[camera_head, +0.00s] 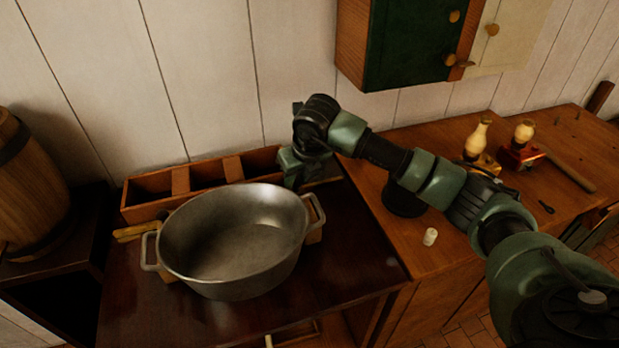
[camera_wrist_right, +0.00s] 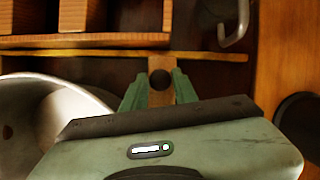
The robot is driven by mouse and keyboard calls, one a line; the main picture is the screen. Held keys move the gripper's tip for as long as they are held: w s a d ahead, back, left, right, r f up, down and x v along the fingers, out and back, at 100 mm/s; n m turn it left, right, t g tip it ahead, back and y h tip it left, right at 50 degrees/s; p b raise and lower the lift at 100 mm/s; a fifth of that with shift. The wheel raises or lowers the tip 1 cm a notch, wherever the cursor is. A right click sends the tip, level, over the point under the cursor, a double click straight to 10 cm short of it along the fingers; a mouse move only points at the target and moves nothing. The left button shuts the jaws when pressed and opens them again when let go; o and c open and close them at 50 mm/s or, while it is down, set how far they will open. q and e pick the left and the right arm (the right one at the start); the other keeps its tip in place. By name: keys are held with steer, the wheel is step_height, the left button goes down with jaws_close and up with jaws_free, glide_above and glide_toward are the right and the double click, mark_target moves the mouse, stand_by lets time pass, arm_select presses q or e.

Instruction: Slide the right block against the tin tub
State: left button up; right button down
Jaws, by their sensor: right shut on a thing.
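The tin tub (camera_head: 235,235), a grey oval pan with two loop handles, stands on the dark table; its rim also shows at the left of the right wrist view (camera_wrist_right: 95,97). My right gripper (camera_wrist_right: 160,88) is beside the tub's back right side, pointing down, shut on a wooden piece with a dark round spot, apparently this block. The tub hides the fingertips from the head view; I cannot tell whether block and tub touch. My left gripper is not in view.
A wooden rack (camera_head: 150,212) with compartments stands behind the tub. A barrel (camera_head: 30,185) stands far left. The table's front right is clear.

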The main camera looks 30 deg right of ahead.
steer(key=shift+a+r, duration=0.1)
steer(key=shift+a, duration=0.35)
steer(key=shift+w, duration=0.1)
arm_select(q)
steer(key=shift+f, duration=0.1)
arm_select(e)
steer(key=c, duration=1.1)
jaws_free()
steer(key=shift+a, duration=0.1)
steer(key=shift+r, duration=0.35)
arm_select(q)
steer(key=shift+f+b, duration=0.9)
arm_select(e)
steer(key=v, duration=0.7)
